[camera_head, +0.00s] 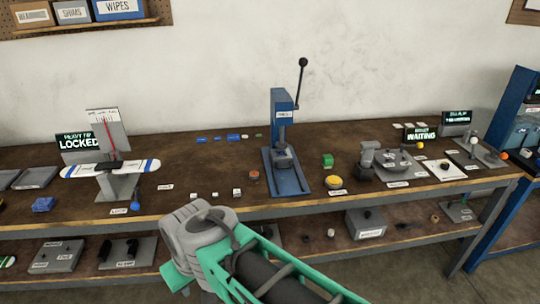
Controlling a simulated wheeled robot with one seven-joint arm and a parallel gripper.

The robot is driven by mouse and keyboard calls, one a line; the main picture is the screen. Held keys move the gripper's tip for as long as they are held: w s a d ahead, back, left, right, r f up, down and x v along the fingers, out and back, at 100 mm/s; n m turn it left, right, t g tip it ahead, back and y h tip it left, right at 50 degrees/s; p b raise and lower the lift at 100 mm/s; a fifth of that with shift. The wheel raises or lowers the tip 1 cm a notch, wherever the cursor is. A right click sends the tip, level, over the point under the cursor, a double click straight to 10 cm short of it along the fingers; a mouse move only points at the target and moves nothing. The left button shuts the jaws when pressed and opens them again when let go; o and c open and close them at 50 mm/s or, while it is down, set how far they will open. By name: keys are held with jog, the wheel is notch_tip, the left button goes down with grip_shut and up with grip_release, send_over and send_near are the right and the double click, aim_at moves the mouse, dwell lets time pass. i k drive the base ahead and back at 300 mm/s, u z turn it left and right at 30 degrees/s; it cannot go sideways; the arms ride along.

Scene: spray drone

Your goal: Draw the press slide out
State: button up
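The blue press (283,105) stands upright at the middle of the bench, with a long black lever and round knob rising to the right of its top. Its blue base (290,184) reaches toward the front edge of the bench. A small grey block (284,161) sits low in the press, under the ram; I cannot tell whether it belongs to the slide or how far the slide is in. My green and grey arm shows at the bottom centre, in front of the bench and apart from the press. My gripper's fingers do not show.
A balance stand (118,180) reads LOCKED at left; a screen (420,134) reads WAITING at right. The lower shelf holds several parts.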

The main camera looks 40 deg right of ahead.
aim_at(286, 161)
jog(key=z, duration=0.5)
jog(key=i, duration=0.75)
jog(key=z, duration=0.95)
jog(key=i, duration=0.25)
jog(key=z, duration=0.3)
